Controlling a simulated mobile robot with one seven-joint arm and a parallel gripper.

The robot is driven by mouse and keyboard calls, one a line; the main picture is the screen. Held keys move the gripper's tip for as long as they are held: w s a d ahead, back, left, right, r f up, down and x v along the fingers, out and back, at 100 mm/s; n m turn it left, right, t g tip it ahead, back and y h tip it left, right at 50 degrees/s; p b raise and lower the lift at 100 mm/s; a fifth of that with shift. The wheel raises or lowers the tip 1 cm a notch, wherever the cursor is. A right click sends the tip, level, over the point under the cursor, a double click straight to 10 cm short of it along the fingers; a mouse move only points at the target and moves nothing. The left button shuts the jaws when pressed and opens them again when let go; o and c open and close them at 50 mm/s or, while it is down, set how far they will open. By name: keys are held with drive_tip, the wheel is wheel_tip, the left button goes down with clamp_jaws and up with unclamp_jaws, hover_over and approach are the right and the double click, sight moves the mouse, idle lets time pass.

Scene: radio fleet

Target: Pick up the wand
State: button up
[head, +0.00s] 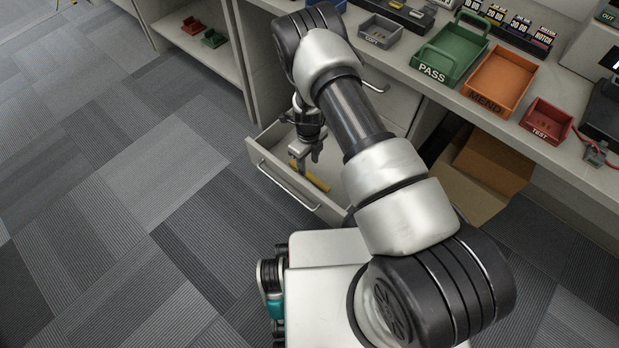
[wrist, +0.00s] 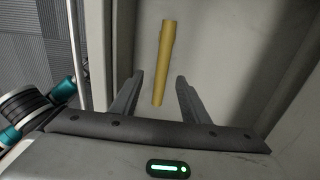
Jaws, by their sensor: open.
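The wand is a yellow stick (head: 311,177) lying in an open drawer (head: 263,149) low in the bench. In the wrist view the wand (wrist: 164,62) lies lengthwise on the drawer floor, its near end between my fingertips or just beyond them. My gripper (head: 309,155) points down into the drawer over the wand's far part. In the wrist view my gripper (wrist: 160,80) has its two fingers apart, one on each side of the wand's line, with nothing held. I cannot tell the exact height of the fingertips above the wand.
The drawer walls stand close around my gripper. Above on the bench are a green PASS tray (head: 449,55), an orange MEND tray (head: 499,80) and a red TEST tray (head: 546,120). A cardboard box (head: 470,185) stands under the bench. The carpet at left is clear.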

sight(310, 174)
drive_tip(key=shift+w+d+f+b, duration=0.1)
drive_tip(key=shift+f+b, duration=0.45)
drive_tip(key=shift+f, duration=1.2)
drive_tip(key=shift+w+d+f+b, duration=0.1)
drive_tip(key=shift+f+b, duration=0.45)
drive_tip(key=shift+f, duration=1.2)
clamp_jaws()
